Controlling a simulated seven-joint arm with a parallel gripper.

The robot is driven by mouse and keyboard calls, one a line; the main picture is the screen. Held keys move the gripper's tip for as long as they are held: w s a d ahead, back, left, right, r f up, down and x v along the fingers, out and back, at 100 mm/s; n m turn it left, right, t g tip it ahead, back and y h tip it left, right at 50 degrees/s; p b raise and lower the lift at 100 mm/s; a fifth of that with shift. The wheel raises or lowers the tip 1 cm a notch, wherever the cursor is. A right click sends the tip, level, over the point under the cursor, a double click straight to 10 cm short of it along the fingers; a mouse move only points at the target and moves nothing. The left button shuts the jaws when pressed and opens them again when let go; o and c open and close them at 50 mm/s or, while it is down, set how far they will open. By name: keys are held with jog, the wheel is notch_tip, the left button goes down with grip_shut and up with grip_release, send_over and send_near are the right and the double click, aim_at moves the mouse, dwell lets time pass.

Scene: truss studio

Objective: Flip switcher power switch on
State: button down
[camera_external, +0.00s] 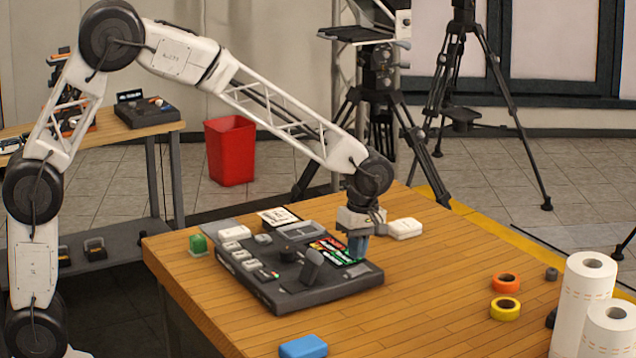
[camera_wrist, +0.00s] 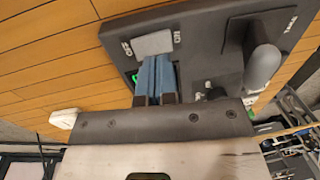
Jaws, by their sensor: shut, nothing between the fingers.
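The dark grey switcher (camera_external: 330,290) lies on the wooden table, with rows of buttons, a tall lever and coloured markings on its top. My gripper (camera_external: 357,256) points down over the switcher's right part. Its blue fingers (camera_wrist: 156,62) are shut and empty, with their tips close beside the rocker. I cannot tell whether they touch it, or which way it is tilted. The fingers hide some of the panel.
The switcher's lever (camera_wrist: 263,68) stands to the right of my fingers in the wrist view. A green block (camera_external: 198,244), a blue block (camera_external: 303,347), an orange tape roll (camera_external: 506,282), a yellow tape roll (camera_external: 505,308) and paper rolls (camera_external: 583,300) are around the table.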

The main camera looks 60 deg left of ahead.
aim_at(346, 274)
notch_tip(346, 274, up, 12)
jog(key=s, duration=0.1)
jog(key=shift+s+f, duration=0.2)
jog(key=shift+f, duration=0.05)
jog(key=shift+s, duration=0.1)
dwell(0.5)
jog(key=s+a+r+m+t, duration=0.1)
jog(key=s+a+r+m, duration=0.2)
jog(key=s, duration=0.4)
jog(key=s+a+m, duration=0.3)
jog(key=s+a, duration=0.2)
jog(key=s, duration=0.2)
jog(key=s+a+r+m+t, duration=0.1)
jog(key=s+a+r+m, duration=0.2)
jog(key=s, duration=0.4)
jog(key=s+a+f+m, duration=0.2)
jog(key=s+m, duration=0.1)
jog(key=s, duration=0.3)
jog(key=s+a+f+m+t, duration=0.1)
jog(key=s+a+f+m, duration=0.1)
jog(key=s, duration=0.5)
jog(key=s+a+f+m+t, duration=0.1)
jog(key=s+a+f+m, duration=0.1)
jog(key=s, duration=0.5)
jog(key=shift+a+m, duration=0.55)
jog(key=shift+m, duration=0.55)
